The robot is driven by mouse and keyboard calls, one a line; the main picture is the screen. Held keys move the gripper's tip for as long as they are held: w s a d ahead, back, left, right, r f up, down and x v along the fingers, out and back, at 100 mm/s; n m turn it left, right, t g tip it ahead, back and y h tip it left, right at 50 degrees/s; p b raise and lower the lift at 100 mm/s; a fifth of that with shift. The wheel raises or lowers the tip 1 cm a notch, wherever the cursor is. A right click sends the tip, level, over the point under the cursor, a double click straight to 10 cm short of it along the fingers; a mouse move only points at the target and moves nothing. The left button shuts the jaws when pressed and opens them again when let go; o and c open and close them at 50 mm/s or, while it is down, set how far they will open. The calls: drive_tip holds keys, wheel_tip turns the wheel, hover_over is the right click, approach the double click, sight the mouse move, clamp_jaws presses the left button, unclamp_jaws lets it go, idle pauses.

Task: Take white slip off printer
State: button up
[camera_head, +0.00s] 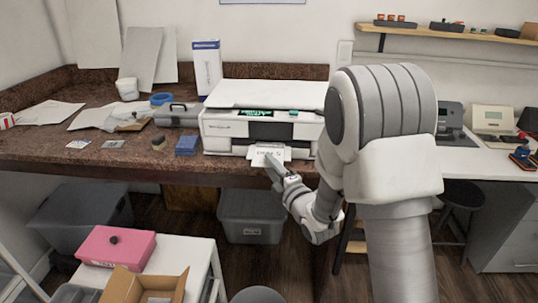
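The printer (261,117) is a white and black box on the brown countertop, left of my arm. A white slip (266,152) with dark print lies at the printer's front output and sticks out over the counter edge. My gripper (272,162) is at the slip's front edge, overlapping its lower part in the picture. The fingers are small here, and I cannot tell whether they are closed on the slip or only beside it.
The brown countertop (40,152) holds papers, a blue box (187,145) and a grey case (178,115) left of the printer. Below are a lidded grey bin (251,212) and a white table with a pink box (116,247) and an open cardboard box (145,287).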

clamp_jaws()
drive_tip(key=shift+r, duration=0.15)
idle(0.4)
drive_tip(key=shift+s+a+r, duration=0.1)
drive_tip(key=shift+a+r, duration=0.05)
drive_tip(key=shift+r, duration=0.4)
wheel_tip(320, 180, up, 6)
drive_tip(key=shift+r+p, duration=0.15)
drive_tip(key=shift+p, duration=0.75)
drive_tip(key=s+a, duration=1.3)
drive_tip(key=s, duration=0.1)
drive_tip(key=shift+s+f, duration=0.35)
drive_tip(key=shift+s, duration=0.05)
